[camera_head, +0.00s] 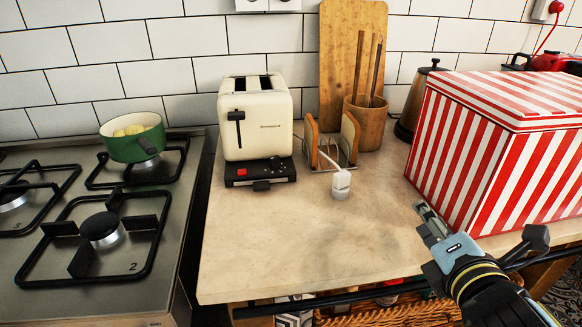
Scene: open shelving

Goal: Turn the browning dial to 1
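A cream toaster (257,118) stands upright against the tiled wall, on the counter just right of the stove. Its dark lever (237,128) is on the front. Its black control base (260,172) carries a red button (242,172) and small controls. The browning dial and its setting are too small to make out. My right gripper (428,215) is over the counter in front of the striped box, well to the right of the toaster and apart from it. It is seen from the side, so its finger opening cannot be told. My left gripper is not in view.
A white plug-like object (341,185) and a toast rack (331,146) stand right of the toaster. A red-and-white striped box (500,140) fills the right. The counter (290,245) front is clear. A green pot (133,139) sits on the stove.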

